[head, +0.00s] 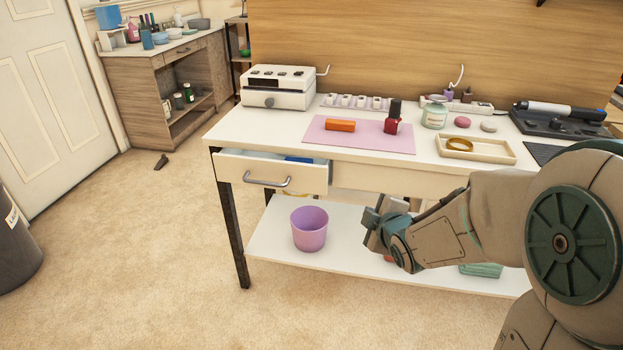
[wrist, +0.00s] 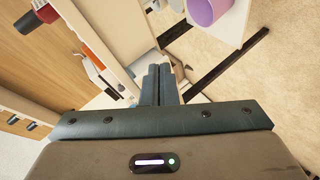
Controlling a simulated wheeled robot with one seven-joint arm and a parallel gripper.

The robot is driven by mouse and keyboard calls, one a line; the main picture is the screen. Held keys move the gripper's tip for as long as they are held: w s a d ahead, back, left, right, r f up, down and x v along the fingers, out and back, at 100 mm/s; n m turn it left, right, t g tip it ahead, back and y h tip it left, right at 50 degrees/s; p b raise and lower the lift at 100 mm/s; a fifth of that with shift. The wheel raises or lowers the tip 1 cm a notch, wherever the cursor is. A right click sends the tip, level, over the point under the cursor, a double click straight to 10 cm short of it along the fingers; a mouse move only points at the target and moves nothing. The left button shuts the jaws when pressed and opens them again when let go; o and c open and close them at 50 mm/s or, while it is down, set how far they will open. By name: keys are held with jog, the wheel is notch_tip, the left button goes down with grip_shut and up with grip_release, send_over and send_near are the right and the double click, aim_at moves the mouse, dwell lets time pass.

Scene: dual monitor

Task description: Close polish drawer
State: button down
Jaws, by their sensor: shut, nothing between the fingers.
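The polish drawer (head: 271,173) is at the left front of the white desk and stands partly pulled out. Its front is cream with a grey bar handle (head: 267,181). Something blue shows inside it. My gripper (head: 371,218) is to the right of the drawer and lower, in front of the desk, apart from the handle. In the wrist view my gripper's fingers (wrist: 160,84) are together with nothing between them. The drawer's front is hard to make out in the wrist view.
A purple cup (head: 309,228) stands on the lower shelf (head: 345,256), left of my gripper. The floor in front of the desk is clear.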

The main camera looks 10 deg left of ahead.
jog(key=a+n+t+y+b, duration=0.2)
jog(key=a+n+y, duration=0.5)
jog(key=a+n, duration=0.15)
jog(key=b, duration=0.3)
send_near(300, 169)
jog(key=shift+n+y, duration=0.3)
jog(key=shift+n, duration=0.05)
jog(key=x, duration=0.5)
jog(key=shift+s+a+f, duration=0.1)
jog(key=shift+a+f, duration=0.1)
jog(key=shift+f, duration=0.05)
jog(key=shift+w+r, duration=0.1)
jog(key=shift+w, duration=0.4)
